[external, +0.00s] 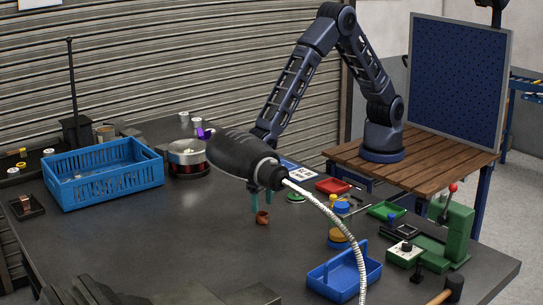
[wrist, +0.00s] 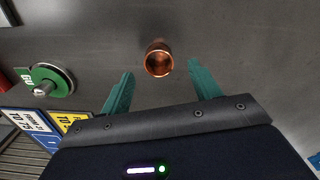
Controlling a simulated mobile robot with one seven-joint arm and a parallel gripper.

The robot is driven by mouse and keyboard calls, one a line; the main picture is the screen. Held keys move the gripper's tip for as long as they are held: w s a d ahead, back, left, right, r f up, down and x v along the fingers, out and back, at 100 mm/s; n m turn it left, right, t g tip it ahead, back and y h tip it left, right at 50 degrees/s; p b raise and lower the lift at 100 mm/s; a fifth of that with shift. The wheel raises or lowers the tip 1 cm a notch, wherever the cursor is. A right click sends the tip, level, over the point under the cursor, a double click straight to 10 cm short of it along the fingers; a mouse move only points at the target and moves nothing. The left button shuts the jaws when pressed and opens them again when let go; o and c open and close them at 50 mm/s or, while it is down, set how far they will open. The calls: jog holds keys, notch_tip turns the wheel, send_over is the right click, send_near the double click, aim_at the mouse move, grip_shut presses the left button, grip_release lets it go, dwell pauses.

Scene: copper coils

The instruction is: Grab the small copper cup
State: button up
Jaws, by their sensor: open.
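The small copper cup (wrist: 159,59) stands on the dark tabletop. In the wrist view it is just beyond my fingertips and centred between them, with its round opening towards the camera. In the external view the copper cup (external: 262,218) shows below my gripper (external: 261,205). My gripper (wrist: 160,68) is open, with one teal finger to each side and nothing held. The fingers point down at the table, and I cannot tell the exact height gap to the cup.
A blue crate (external: 105,179) stands at the left. A round metal device (external: 187,157) sits behind my gripper. A blue tote (external: 338,276), yellow container (external: 341,232) and green press (external: 458,230) stand to the right. A green disc (wrist: 48,80) lies left in the wrist view. Table around the cup is clear.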

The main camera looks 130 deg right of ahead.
aim_at(262, 212)
jog(key=shift+s+d+f, duration=0.1)
jog(key=shift+d+f, duration=0.05)
jog(key=shift+f, duration=2.55)
jog(key=c, duration=1)
